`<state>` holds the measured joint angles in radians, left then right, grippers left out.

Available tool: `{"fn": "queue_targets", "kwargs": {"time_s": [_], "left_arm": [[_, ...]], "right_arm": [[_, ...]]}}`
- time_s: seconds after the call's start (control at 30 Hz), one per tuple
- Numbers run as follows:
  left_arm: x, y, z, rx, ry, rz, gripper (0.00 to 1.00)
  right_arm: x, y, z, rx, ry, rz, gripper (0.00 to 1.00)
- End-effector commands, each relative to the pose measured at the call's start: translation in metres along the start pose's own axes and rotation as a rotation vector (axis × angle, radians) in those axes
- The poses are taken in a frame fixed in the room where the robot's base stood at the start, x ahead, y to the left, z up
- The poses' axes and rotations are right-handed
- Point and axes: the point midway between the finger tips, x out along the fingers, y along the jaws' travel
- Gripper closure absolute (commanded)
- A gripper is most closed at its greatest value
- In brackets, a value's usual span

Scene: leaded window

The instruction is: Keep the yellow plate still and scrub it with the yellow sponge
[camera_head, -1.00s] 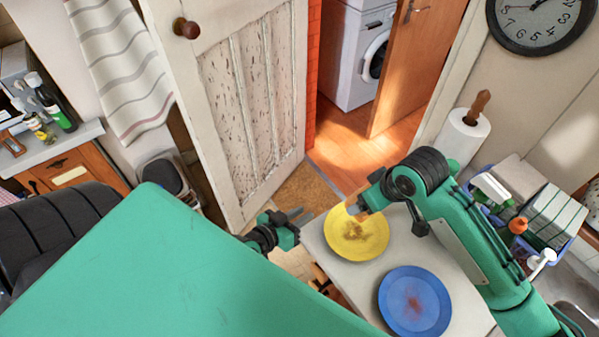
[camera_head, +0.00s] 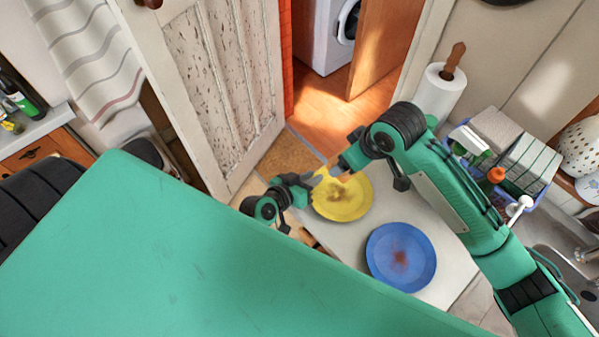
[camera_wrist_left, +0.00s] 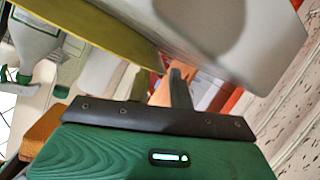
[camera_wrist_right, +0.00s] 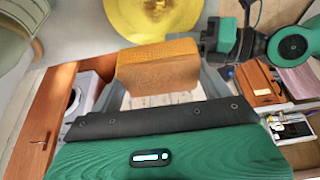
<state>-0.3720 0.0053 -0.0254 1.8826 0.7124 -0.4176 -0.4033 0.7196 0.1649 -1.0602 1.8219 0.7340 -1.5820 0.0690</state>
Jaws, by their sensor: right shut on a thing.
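The yellow plate (camera_head: 345,203), with brown stains in its middle, lies on the pale counter (camera_head: 345,240). My left gripper (camera_head: 314,180) is at the plate's left rim with its fingers apart. The plate's rim (camera_wrist_left: 95,33) runs toward these fingers in the left wrist view; I cannot tell whether it lies between them. My right gripper (camera_head: 340,171) is over the plate's far edge, shut on the yellow sponge. The sponge (camera_wrist_right: 157,66) looks orange-yellow in the right wrist view, where part of the plate (camera_wrist_right: 158,18) shows beyond it.
A blue plate (camera_head: 401,256) with a reddish stain lies nearer on the counter. A panelled door (camera_head: 215,85) is at the back left.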

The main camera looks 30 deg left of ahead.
Motion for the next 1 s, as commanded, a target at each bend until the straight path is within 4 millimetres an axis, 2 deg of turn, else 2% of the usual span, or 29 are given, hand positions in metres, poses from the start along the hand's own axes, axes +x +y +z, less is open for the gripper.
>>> {"fn": "queue_targets", "kwargs": {"time_s": [0.2,0.47,0.5,0.6,1.0], "left_arm": [[0.015,0.0,-0.001,0.0,0.001,0.0,0.79],[0.016,0.0,0.0,0.0,0.0,0.0,0.79],[0.016,0.0,0.0,0.001,0.0,0.0,0.8],[0.016,0.0,0.0,0.001,0.0,0.0,1.0],[0.015,0.0,0.0,0.002,-0.001,-0.001,1.0]], "right_arm": [[0.0,0.0,0.0,0.0,0.0,0.0,0.4],[0.0,0.0,0.0,0.0,0.0,0.0,0.4],[0.0,0.0,0.0,0.0,0.0,0.0,0.4],[0.0,0.0,0.0,0.0,0.0,0.0,0.4],[0.0,0.0,0.0,0.0,0.0,0.0,0.4]]}}
